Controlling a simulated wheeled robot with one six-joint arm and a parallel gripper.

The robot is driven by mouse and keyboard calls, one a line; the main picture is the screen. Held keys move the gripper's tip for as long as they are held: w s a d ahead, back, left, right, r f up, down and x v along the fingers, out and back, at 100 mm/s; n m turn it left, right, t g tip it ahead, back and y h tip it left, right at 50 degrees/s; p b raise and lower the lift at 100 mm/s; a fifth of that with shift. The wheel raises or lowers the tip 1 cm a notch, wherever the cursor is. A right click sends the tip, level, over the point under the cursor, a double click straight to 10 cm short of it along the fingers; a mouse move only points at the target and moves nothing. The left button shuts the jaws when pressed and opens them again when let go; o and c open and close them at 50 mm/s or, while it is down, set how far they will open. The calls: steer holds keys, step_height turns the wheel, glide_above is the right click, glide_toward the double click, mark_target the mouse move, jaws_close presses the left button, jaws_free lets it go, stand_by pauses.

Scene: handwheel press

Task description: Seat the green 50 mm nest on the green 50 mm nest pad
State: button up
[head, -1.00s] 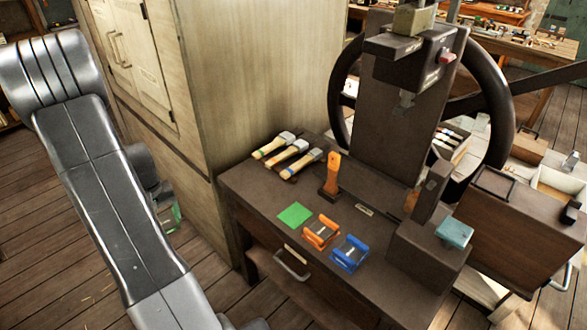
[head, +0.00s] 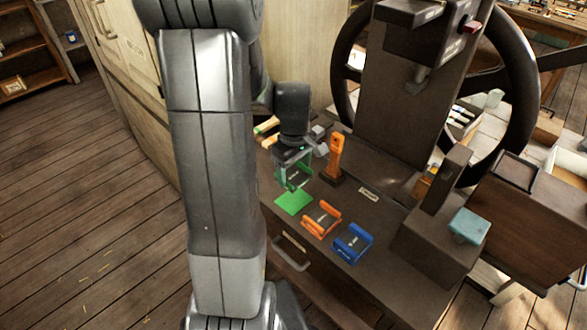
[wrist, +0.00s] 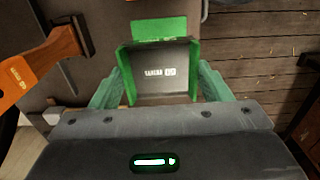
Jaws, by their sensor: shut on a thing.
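The green nest (head: 292,178) is a small cradle with green sides and a dark, labelled floor. It hangs from my gripper (head: 293,166) above the dark bench, just behind and over the green pad. In the wrist view the nest (wrist: 160,72) sits between the two fingers of my gripper (wrist: 160,88), which are shut on it. The green pad (head: 293,203) is a flat bright square on the bench, bare in its front part. In the wrist view a green patch, which looks like the pad (wrist: 160,29), shows past the nest's far edge. The gap below the nest is hard to judge.
An orange nest (head: 321,219) and a blue nest (head: 353,243) stand to the right of the pad. An orange-handled tool (head: 335,158) stands upright close right of my gripper. Hammers (head: 266,127) lie behind. The press column (head: 405,110) rises at the back right.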

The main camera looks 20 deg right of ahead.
steer(key=shift+w+f+b, duration=0.1)
steer(key=shift+f+b, duration=2.5)
steer(key=shift+f, duration=0.75)
steer(key=shift+r, duration=0.1)
steer(key=shift+f+b, duration=0.7)
steer(key=shift+f, duration=0.45)
steer(key=o, duration=1.4)
steer(key=shift+r, duration=0.1)
step_height(320, 180, up, 14)
steer(key=shift+f+p, duration=0.15)
steer(key=shift+p, duration=0.7)
steer(key=shift+f, duration=0.1)
